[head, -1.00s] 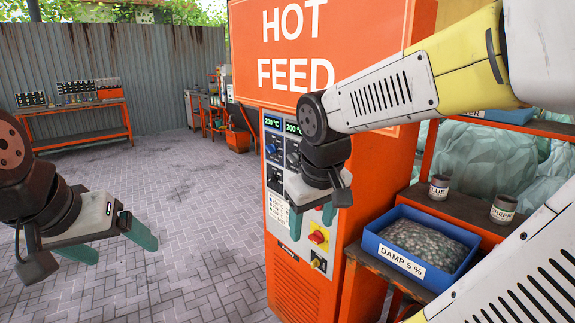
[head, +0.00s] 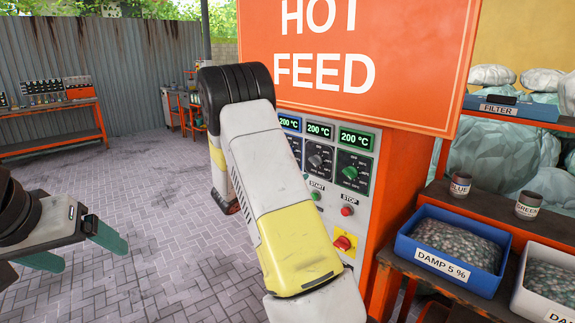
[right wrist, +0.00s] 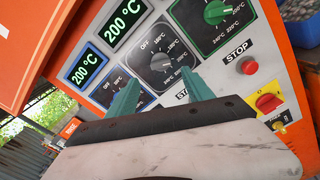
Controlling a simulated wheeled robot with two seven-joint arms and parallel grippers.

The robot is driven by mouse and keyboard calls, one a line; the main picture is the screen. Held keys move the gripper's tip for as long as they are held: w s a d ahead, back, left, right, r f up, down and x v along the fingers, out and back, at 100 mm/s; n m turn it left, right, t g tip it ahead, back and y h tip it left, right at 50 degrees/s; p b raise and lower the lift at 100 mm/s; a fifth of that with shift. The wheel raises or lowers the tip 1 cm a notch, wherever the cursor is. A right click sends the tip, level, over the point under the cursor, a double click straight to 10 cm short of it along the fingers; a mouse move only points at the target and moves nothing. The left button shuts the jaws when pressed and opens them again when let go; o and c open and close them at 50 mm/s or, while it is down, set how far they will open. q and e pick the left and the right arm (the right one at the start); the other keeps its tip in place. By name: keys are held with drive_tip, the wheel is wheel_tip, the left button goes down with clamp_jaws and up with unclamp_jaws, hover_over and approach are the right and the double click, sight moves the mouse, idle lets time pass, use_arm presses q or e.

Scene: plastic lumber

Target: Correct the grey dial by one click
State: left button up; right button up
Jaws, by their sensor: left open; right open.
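The grey dial (head: 315,160) is the middle of three dials on the control panel of the orange HOT FEED machine, on a black plate under a 200 °C display. In the right wrist view the grey dial (right wrist: 160,62) lies ahead of my open right gripper (right wrist: 162,93), whose teal fingers are spread to either side below it. Contact is not visible, and I cannot read its exact setting. In the head view my right arm hides that gripper. My left gripper (head: 78,249) is open and empty over the paving at left.
The green dial (head: 353,170) is right of the grey one; the blue dial (right wrist: 118,82) is partly hidden at left. A START button (head: 315,195), red STOP button (head: 347,211) and red-yellow switch (head: 343,243) sit below. A blue DAMP bin (head: 455,262) stands at right.

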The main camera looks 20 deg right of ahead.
sight(312, 163)
drive_tip(key=x, duration=0.7)
drive_tip(key=shift+d, duration=0.3)
clamp_jaws()
